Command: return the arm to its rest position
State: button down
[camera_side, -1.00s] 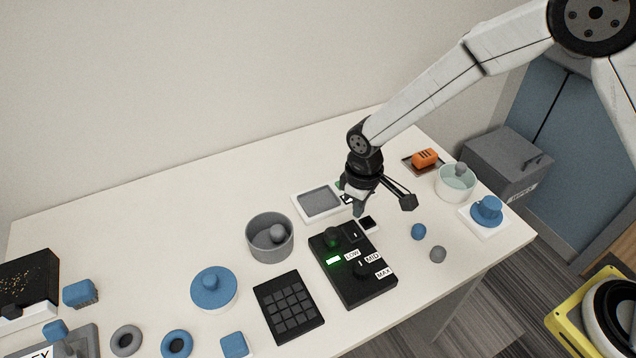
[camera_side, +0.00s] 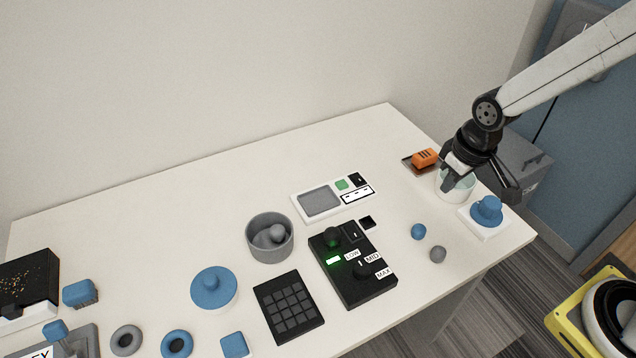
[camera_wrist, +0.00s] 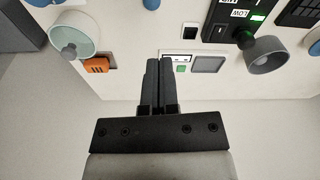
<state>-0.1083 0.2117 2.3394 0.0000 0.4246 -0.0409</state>
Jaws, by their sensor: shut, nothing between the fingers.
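My gripper (camera_side: 447,186) is at the right end of the table in the side view, in front of the pale round bowl (camera_side: 463,190) and covering part of it. In the wrist view my gripper (camera_wrist: 159,62) has its two fingers together with nothing between them. My white arm comes in from the upper right. No marked rest place shows in either view.
An orange block (camera_side: 425,158) lies on a small tray near the bowl. A blue knobbed piece (camera_side: 487,210) sits on a white base to the right. A black control box (camera_side: 370,284) with a green light stands mid-table. The back left of the table is clear.

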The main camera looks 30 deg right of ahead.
jog(key=s+d+r+m, duration=0.1)
jog(key=s+d, duration=0.2)
jog(key=s, duration=0.2)
jog(key=shift+s+d+r+m+t, duration=0.15)
jog(key=shift+s+d+m+t, duration=0.15)
jog(key=shift+d+m+t, duration=0.1)
dwell(0.7)
